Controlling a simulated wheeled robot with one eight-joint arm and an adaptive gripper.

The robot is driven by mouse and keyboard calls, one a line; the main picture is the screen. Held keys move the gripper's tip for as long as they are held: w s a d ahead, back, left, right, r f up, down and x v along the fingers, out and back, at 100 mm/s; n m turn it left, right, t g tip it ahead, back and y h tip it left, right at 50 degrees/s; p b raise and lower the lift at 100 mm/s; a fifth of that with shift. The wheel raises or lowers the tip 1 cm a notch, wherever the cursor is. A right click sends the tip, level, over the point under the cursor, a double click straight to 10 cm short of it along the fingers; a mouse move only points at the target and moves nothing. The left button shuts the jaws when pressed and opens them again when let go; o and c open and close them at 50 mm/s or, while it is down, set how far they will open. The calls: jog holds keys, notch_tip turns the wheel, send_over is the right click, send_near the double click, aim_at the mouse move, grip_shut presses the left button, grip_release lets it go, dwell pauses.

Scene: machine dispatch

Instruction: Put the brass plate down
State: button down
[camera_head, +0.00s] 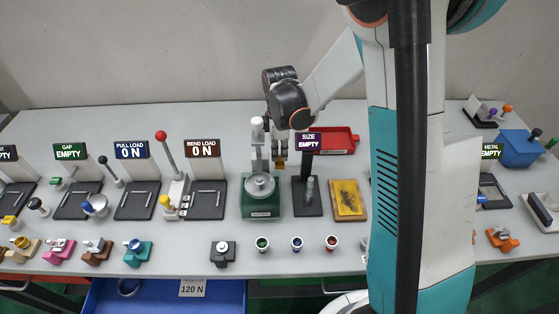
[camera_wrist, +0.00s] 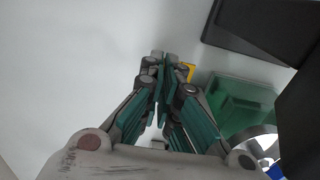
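The brass plate (camera_wrist: 189,71) shows as a small yellow piece at the fingertips in the wrist view, mostly hidden by the fingers. My gripper (camera_wrist: 166,66) is closed down on it, the two green-padded fingers almost together. In the head view my gripper (camera_head: 280,158) hangs below the dark wrist joint, with a small gold-coloured piece at its tip. It is behind and right of the press on a green base (camera_head: 261,208), left of the SIZE EMPTY sign. I cannot tell the plate's exact height over the table.
The SIZE stand (camera_head: 307,197) is right of the press, with a yellow-topped pad (camera_head: 347,199) beside it. A red tray (camera_head: 334,141) lies behind. Left are the BEND LOAD fixture (camera_head: 206,199) and a red-knobbed lever (camera_head: 162,137). Several small coloured items line the front edge.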

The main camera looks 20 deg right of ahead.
aim_at(280, 162)
jog(key=shift+f+b, duration=0.3)
jog(key=shift+f, duration=1.25)
jog(key=shift+f, duration=0.2)
jog(key=c, duration=1.8)
grip_release()
jog(key=shift+r, duration=0.15)
